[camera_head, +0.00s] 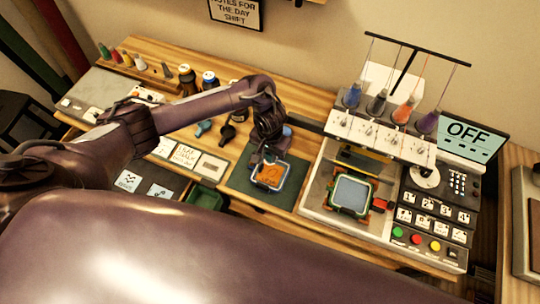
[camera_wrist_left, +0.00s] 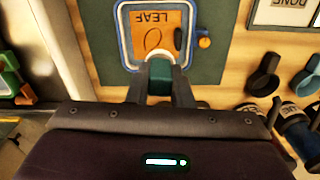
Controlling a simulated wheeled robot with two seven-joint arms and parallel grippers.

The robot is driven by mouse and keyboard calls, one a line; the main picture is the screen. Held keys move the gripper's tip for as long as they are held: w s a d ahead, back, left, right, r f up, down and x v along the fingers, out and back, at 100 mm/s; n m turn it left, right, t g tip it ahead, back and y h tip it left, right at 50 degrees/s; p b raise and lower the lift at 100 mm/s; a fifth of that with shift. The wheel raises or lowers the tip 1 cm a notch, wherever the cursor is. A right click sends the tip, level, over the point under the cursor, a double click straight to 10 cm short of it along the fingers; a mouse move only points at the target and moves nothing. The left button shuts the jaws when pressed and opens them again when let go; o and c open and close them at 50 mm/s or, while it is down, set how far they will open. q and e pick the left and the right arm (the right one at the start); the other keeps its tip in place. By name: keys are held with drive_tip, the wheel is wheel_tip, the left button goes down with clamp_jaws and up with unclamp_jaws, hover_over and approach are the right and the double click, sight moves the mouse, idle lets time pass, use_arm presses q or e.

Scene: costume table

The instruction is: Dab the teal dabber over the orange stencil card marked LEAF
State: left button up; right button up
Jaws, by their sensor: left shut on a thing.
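The orange stencil card (camera_head: 270,174) lies inside a blue-and-white hoop on a dark green mat (camera_head: 240,182). In the left wrist view the card (camera_wrist_left: 158,24) shows the word LEAF, upside down, and a leaf outline. My left gripper (camera_head: 268,152) is over the far edge of the card. In the left wrist view my left gripper (camera_wrist_left: 160,72) is shut on the teal dabber (camera_wrist_left: 160,80), whose pale tip is at the card's edge. I cannot tell if the tip touches the card. My right gripper is not in view.
An embroidery machine (camera_head: 318,205) with a hooped frame and a screen reading OFF stands right of the mat. Labelled cards (camera_head: 185,155) lie left of it. A green bin (camera_head: 205,197) is at the front.

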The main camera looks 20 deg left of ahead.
sight(268, 163)
use_arm(q)
drive_tip(key=shift+r, duration=0.25)
drive_tip(key=shift+f, duration=0.1)
drive_tip(key=shift+s+f+b, duration=0.25)
drive_tip(key=shift+f+b, duration=0.1)
drive_tip(key=shift+f, duration=0.6)
drive_tip(key=shift+s+f+b, duration=0.25)
drive_tip(key=shift+f+b, duration=0.05)
drive_tip(key=shift+f, duration=0.7)
drive_tip(key=shift+s+f+b, duration=0.25)
drive_tip(key=shift+f+b, duration=0.1)
drive_tip(key=shift+f, duration=0.6)
drive_tip(key=shift+f+b, duration=0.3)
drive_tip(key=shift+f, duration=0.2)
drive_tip(key=shift+s+f+p, duration=0.1)
drive_tip(key=shift+s+p, duration=0.05)
drive_tip(key=shift+p, duration=0.15)
idle(0.5)
wheel_tip(268, 163, up, 2)
drive_tip(key=shift+r+p, duration=0.25)
drive_tip(key=shift+p, duration=0.85)
drive_tip(key=shift+r, duration=2.3)
